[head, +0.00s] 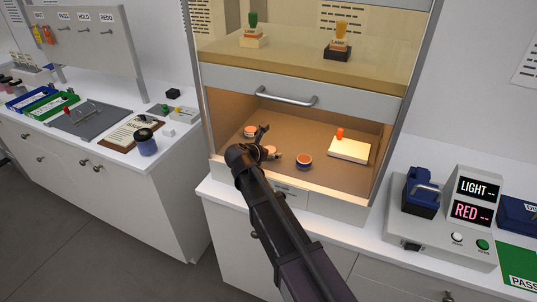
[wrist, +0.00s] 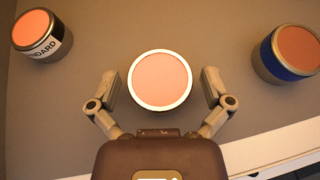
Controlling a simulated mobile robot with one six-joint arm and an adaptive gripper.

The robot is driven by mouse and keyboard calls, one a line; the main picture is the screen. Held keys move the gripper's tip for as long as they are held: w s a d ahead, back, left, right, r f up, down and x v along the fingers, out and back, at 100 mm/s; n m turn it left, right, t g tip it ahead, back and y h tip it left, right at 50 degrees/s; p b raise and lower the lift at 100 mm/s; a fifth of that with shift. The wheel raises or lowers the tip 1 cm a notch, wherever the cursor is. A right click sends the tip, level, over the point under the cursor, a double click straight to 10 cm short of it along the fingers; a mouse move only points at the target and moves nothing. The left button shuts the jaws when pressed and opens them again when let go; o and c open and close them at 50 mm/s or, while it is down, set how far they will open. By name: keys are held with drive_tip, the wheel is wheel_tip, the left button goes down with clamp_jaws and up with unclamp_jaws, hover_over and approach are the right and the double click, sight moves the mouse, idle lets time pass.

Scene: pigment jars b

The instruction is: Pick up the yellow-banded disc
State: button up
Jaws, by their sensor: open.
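A round jar or disc (wrist: 160,80) with an orange top and pale rim lies between the open fingers of my gripper (wrist: 161,88) in the wrist view. Its side is hidden from above, so I cannot tell its band colour. In the head view my gripper (head: 268,143) is inside the lit cabinet, and its fingers partly cover this disc (head: 270,151). A blue-banded disc (wrist: 289,54) is to the right, also seen in the head view (head: 304,162). A disc with a black-and-white STANDARD label (wrist: 41,35) is at upper left. No yellow band shows.
The cabinet has a raised glass front with a metal handle (head: 286,97) above my arm. A pale slab (head: 349,150) with an orange-topped piece (head: 340,134) lies to the right inside. The brown floor (head: 325,180) is bare near the front. A LIGHT/RED display box (head: 470,200) stands outside.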

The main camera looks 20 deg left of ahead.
idle(0.3)
drive_tip(key=c, duration=1.1)
drive_tip(key=shift+r, duration=0.15)
drive_tip(key=shift+c, duration=0.3)
wheel_tip(320, 180, up, 4)
drive_tip(key=p, duration=0.4)
drive_tip(key=shift+s, duration=0.1)
drive_tip(key=s+a, duration=0.2)
drive_tip(key=s, duration=0.5)
drive_tip(key=s+a+p, duration=0.1)
drive_tip(key=s+a, duration=0.1)
drive_tip(key=s, duration=0.6)
drive_tip(key=shift+a+r, duration=0.25)
drive_tip(key=shift+r, duration=0.1)
drive_tip(key=shift+s, duration=0.1)
